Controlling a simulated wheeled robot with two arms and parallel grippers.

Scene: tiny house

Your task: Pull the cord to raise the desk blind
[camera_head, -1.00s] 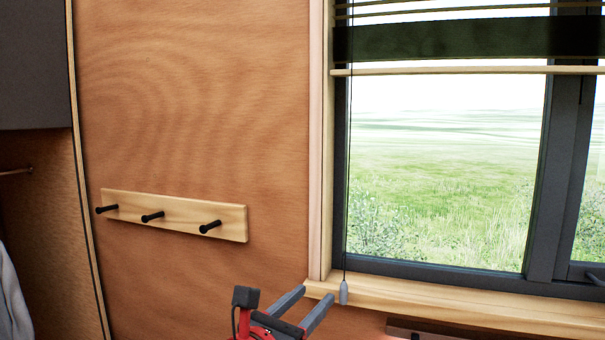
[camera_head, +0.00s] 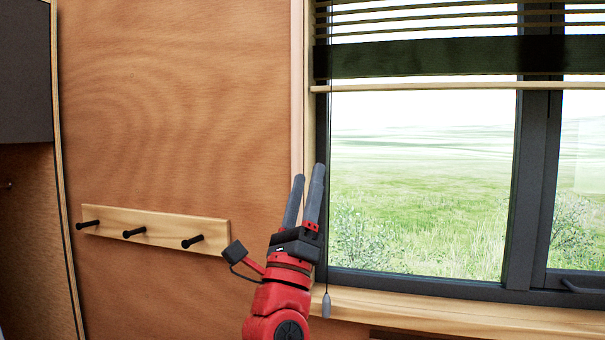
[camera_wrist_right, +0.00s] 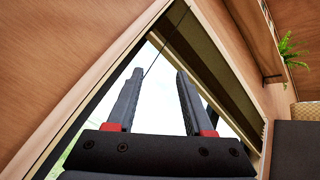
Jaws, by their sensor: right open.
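The desk blind (camera_head: 430,57) is gathered at the top of the window, with its pale bottom rail (camera_head: 430,87) above a clear pane. Its thin dark cord (camera_head: 330,140) hangs down the window's left side and ends in a grey tassel (camera_head: 326,303) at the sill. My right gripper (camera_head: 308,172) points upward just left of the cord, fingers apart and empty. In the right wrist view the cord (camera_wrist_right: 170,38) runs down to beside the left fingertip of the open gripper (camera_wrist_right: 159,72). I cannot tell whether they touch. My left gripper is out of view.
A wooden peg rail (camera_head: 150,228) with three black pegs is on the wall to the left. The wooden window sill (camera_head: 430,310) runs below the gripper's fingers. In the wrist view a green plant (camera_wrist_right: 289,50) shows at the right.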

